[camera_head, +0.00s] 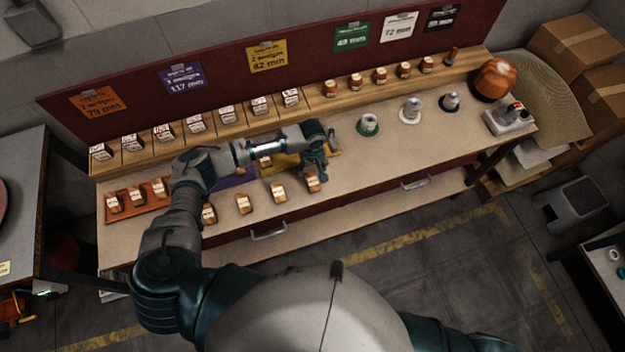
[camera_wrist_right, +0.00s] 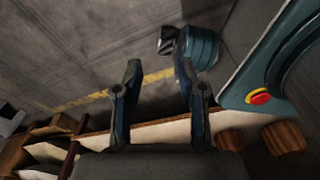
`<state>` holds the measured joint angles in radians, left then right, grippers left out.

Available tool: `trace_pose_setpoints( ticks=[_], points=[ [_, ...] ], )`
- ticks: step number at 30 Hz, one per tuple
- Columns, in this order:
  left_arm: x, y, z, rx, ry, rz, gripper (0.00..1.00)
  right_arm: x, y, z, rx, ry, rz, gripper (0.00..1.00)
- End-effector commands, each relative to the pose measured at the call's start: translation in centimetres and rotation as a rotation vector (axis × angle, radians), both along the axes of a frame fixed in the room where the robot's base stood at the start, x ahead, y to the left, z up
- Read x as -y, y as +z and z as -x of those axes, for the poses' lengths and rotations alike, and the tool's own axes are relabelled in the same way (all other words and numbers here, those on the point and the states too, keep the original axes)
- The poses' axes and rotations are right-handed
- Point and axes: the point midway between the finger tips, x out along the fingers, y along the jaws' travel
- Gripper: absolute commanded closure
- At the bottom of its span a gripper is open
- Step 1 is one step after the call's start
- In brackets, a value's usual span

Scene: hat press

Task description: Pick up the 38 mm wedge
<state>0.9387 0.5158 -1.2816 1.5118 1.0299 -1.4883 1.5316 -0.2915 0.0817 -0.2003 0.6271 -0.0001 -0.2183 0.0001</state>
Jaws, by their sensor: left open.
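Several small wooden wedges with white labels stand in a front row on the bench, including one at the left (camera_head: 208,214), one beside it (camera_head: 243,204), one further right (camera_head: 279,193) and one at the right end (camera_head: 313,184). The size labels are too small to read, so I cannot tell which is the 38 mm wedge. My left gripper (camera_head: 318,166) is open, just above or behind the right-end wedge; I cannot tell if they touch. My right gripper (camera_wrist_right: 157,72) is open and empty, over the floor, away from the wedges.
An orange mat (camera_head: 128,190) with wedges lies at the left, beside purple (camera_head: 232,180) and yellow mats. A back rack (camera_head: 215,131) holds labelled blocks. Grey posts (camera_head: 368,124) and a red-button box (camera_head: 510,118) stand right. Cardboard boxes (camera_head: 580,42) are far right.

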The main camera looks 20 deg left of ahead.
Motion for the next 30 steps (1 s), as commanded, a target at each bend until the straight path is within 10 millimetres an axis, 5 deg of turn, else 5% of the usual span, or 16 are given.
trace_pose_setpoints(
  ticks=[4, 10, 19, 27, 30],
  points=[
    [-0.1, -1.6, 0.4, -0.002, 0.0, -0.002, 0.29, -0.1, 0.3, -0.9, 0.013, 0.0, -0.001, 0.6],
    [0.0, -4.6, 0.6, -0.001, 0.0, -0.001, 0.29, 0.0, 0.2, 1.0, -0.015, 0.0, 0.0, 0.6],
    [0.0, -5.2, 0.6, 0.0, -0.001, 0.0, 0.29, -0.2, 0.1, 1.8, -0.027, -0.002, 0.0, 0.6],
    [0.0, -5.2, 0.6, 0.0, -0.001, 0.0, 0.94, -0.2, 0.2, 1.0, -0.015, -0.002, -0.002, 0.6],
    [0.0, -5.2, 0.6, 0.0, -0.001, 0.0, 0.94, -0.2, 0.2, 1.0, -0.015, -0.002, -0.002, 0.6]
  ],
)
